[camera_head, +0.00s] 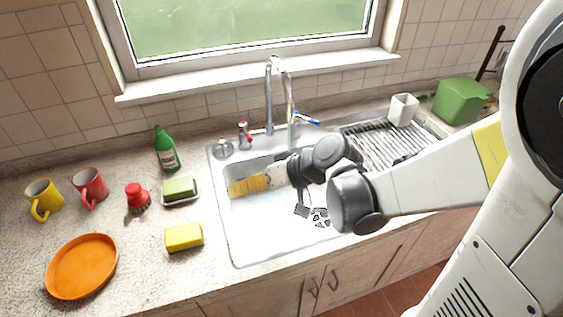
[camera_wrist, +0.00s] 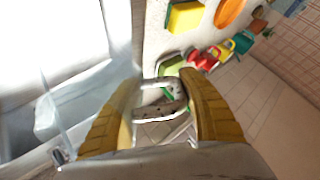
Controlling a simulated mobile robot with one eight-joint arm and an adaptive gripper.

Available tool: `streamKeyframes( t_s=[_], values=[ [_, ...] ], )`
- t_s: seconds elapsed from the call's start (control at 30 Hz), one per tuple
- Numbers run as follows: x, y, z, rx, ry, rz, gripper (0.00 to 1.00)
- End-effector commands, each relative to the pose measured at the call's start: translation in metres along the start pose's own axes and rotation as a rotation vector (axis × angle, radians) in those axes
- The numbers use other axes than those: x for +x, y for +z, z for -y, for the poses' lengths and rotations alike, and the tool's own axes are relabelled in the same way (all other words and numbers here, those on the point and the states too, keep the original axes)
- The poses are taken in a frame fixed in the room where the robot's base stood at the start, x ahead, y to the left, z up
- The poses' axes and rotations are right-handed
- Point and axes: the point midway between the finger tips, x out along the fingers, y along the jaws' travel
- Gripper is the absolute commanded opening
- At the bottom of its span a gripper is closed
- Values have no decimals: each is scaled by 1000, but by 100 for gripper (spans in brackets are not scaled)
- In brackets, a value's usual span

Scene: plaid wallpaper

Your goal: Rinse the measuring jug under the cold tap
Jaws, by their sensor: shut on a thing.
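My gripper (camera_head: 240,187) has yellow fingers and reaches into the back left of the white sink (camera_head: 255,222). In the wrist view, my gripper (camera_wrist: 158,88) is shut on a pale, dark-speckled, loop-shaped piece (camera_wrist: 160,108), which looks like the measuring jug's handle. The jug's body cannot be clearly made out in either view. The tall chrome spout (camera_head: 268,95) rises behind the sink, to the right of the fingers. A blue-marked tap lever (camera_head: 306,118) is right of the spout. A red-topped tap (camera_head: 243,130) is left of it.
Left of the sink are a yellow sponge (camera_head: 184,237), a green pad in a dish (camera_head: 180,189), a green bottle (camera_head: 166,150), a red-handled brush (camera_head: 137,195), two mugs and an orange plate (camera_head: 82,266). A drainboard (camera_head: 385,148) with a white cup (camera_head: 403,109) lies right.

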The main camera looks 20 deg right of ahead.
Motion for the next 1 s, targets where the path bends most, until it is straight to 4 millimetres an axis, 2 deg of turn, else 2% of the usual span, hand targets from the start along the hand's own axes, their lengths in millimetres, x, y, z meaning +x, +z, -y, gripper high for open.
streamKeyframes(
  t_s=[0.5,1.0],
  values=[
    [-2,45,48,-1,-1,1,8],
    [-2,49,51,0,-1,0,8]
  ],
)
